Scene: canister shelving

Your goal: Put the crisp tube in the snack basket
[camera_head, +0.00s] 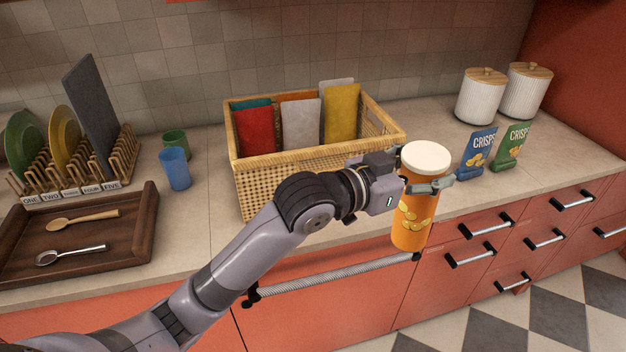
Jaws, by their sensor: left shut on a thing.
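The crisp tube (411,229) is orange with a white lid and a picture of crisps, and it is upright. My left gripper (428,185) is shut on its upper part, below the lid. The tube is in front of the counter's front edge, to the right of the basket and apart from it. The snack basket (290,165) is a woven rectangular basket on the counter. Several coloured packets stand in its left and middle part, and its right end looks free. My left arm crosses in front of the basket's lower right corner. My right gripper is not in view.
Two crisps packets, blue (476,152) and green (511,146), stand right of the tube. Two white canisters (481,97) stand behind them. Left are a blue cup (175,168), a green cup (175,142), a plate rack (70,175) and a wooden tray (140,215) with spoons.

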